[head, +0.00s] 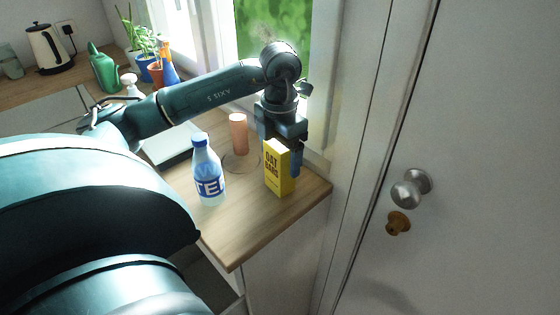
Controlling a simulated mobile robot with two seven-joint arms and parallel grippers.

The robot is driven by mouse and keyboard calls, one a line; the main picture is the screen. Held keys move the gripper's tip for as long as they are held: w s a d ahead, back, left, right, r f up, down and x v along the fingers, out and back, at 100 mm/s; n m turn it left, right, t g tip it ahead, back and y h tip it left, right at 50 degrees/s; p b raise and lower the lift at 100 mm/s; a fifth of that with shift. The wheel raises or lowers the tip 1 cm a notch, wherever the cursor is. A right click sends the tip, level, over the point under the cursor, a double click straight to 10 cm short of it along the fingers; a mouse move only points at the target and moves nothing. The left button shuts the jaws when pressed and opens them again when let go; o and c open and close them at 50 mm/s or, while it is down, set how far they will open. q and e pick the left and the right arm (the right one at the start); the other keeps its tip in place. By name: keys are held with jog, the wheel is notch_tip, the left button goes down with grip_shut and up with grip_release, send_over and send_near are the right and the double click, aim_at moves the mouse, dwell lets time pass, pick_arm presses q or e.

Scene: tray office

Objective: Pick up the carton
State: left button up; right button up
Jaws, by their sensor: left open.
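The carton (277,171) is a yellow box with dark lettering that reads "OAT BARS". It stands upright near the right end of the wooden counter in the head view. My left gripper (294,158) is open and points down at the carton's back right. One finger shows behind the carton's right edge; the other is hidden, so I cannot tell whether the fingers straddle or touch it. My right gripper is not in view.
A blue-labelled bottle (208,172) stands left of the carton. A pinkish cylinder (238,134) stands behind, close to the carton. The counter (237,232) is bare at the front. A white door (470,130) is at the right.

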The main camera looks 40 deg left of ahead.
pick_arm(q)
jog(key=shift+c, duration=0.3)
jog(key=c, duration=1.2)
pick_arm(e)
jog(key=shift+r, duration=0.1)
pick_arm(q)
jog(key=shift+r, duration=0.1)
jog(key=shift+c, duration=0.2)
